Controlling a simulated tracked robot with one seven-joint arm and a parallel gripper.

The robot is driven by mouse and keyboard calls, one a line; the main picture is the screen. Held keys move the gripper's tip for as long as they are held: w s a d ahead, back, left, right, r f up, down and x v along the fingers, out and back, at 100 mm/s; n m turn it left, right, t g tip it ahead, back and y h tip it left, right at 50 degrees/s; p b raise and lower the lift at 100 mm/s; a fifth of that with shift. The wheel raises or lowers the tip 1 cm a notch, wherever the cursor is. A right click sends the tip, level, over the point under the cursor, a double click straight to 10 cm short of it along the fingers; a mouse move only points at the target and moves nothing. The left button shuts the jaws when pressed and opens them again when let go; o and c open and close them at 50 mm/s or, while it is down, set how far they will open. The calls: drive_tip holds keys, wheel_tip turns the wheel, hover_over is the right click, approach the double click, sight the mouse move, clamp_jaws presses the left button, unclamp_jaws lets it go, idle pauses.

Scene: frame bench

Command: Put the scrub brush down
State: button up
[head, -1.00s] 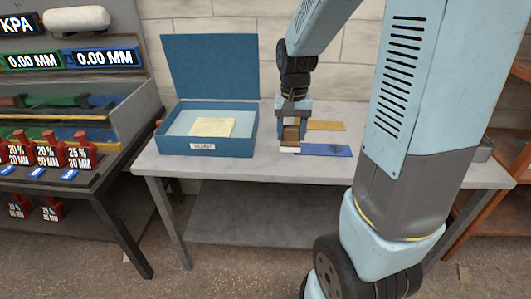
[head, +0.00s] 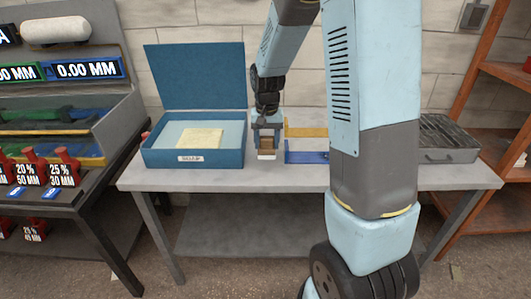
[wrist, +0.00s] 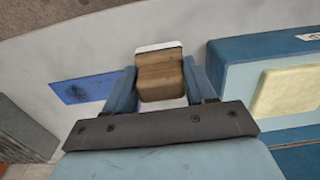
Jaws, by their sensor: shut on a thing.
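The scrub brush (head: 266,143) has a brown wooden block and a pale white end. It also shows in the wrist view (wrist: 160,76), between the two blue fingers. My gripper (head: 266,136) is shut on its wooden block. In the head view the brush is upright, pale end down, over the grey bench (head: 225,180), between the blue box and the blue strip. I cannot tell whether its pale end touches the bench top.
An open blue box (head: 193,160) with a pale yellow sheet (head: 200,138) stands close left of the brush. A blue strip (head: 303,157) and a yellow strip (head: 305,132) lie to its right. A dark metal case (head: 448,140) stands farther right. Bare bench shows in front.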

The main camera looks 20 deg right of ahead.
drive_tip(key=shift+w+a+f, duration=0.1)
drive_tip(key=shift+w+f, duration=0.65)
drive_tip(key=shift+f, duration=0.2)
drive_tip(key=shift+w+a+f, duration=0.1)
drive_tip(key=shift+w+f, duration=0.65)
drive_tip(key=shift+f, duration=0.15)
wheel_tip(320, 180, down, 3)
drive_tip(key=shift+w+f, duration=0.15)
drive_tip(key=o, duration=1.2)
